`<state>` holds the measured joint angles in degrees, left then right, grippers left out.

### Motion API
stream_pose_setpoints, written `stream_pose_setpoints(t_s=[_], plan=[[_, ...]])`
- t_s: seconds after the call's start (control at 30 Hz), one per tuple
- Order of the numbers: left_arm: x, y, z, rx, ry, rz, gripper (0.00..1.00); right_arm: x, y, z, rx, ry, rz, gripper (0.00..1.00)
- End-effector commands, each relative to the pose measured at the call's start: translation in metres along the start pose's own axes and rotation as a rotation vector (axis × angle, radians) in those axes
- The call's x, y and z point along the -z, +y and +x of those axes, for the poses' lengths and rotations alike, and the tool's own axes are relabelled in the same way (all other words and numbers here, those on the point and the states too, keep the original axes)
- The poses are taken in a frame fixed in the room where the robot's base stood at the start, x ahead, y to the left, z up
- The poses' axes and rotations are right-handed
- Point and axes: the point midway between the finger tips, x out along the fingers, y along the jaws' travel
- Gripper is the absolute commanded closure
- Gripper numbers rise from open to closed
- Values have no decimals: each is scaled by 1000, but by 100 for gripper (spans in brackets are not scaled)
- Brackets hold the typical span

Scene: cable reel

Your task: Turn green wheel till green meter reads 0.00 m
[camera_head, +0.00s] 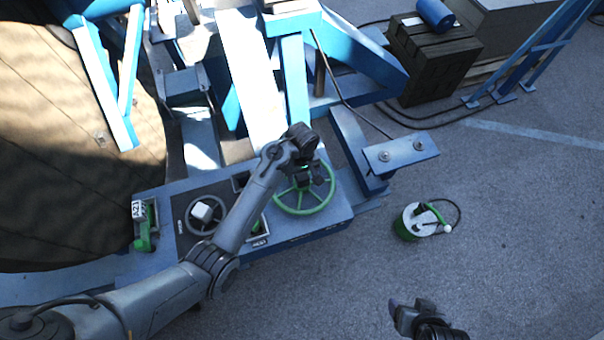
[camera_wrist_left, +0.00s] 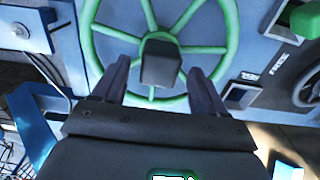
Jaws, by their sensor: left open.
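The green wheel (camera_head: 303,198) is a spoked handwheel on the right part of the blue control panel (camera_head: 330,215). It also fills the upper middle of the left wrist view (camera_wrist_left: 225,50). My left gripper (camera_head: 318,178) is over the wheel. In the left wrist view its two fingers (camera_wrist_left: 158,75) are apart, on either side of the dark hub block (camera_wrist_left: 161,62), with nothing visibly clamped. I cannot tell whether they touch the wheel. The green meter's reading cannot be made out; my left arm covers part of the panel. My right gripper (camera_head: 420,315) is at the bottom edge, away from the panel.
A dark wheel (camera_head: 206,215) with a pale knob is left on the panel. A green lever with a label (camera_head: 144,225) is at its left end. A green-and-white canister (camera_head: 418,222) stands on the floor. The large reel (camera_head: 60,150) is left.

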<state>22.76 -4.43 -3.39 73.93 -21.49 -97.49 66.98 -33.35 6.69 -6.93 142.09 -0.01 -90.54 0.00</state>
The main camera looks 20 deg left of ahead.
Motion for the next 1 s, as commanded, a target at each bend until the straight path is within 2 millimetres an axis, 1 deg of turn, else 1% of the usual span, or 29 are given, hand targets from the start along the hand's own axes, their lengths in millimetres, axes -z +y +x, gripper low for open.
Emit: stream_pose_setpoints(t_s=[0.1, 0.2, 0.33, 0.57, 0.6, 0.87, 1.0], plan=[[0, 0, 12, 3, 0, 1, 28, 1, 1, -3, -3, 0, -3, 27], [0, 0, 19, 2, 1, 1, 28, 1, 2, -4, -6, 0, -6, 27], [0, 0, 23, 0, 1, 0, 28, 1, 2, -4, -7, 0, -7, 27], [0, 0, 24, 0, 1, 0, 28, 2, 2, -4, -7, 1, -6, 27], [0, 0, 24, 0, 1, 0, 29, 2, 2, -4, -6, 1, -6, 27], [0, 0, 24, 0, 1, 0, 69, 2, 1, -4, -3, 2, -1, 27], [0, 0, 24, 0, 1, 0, 90, 2, 1, -4, -1, 3, 1, 27]])
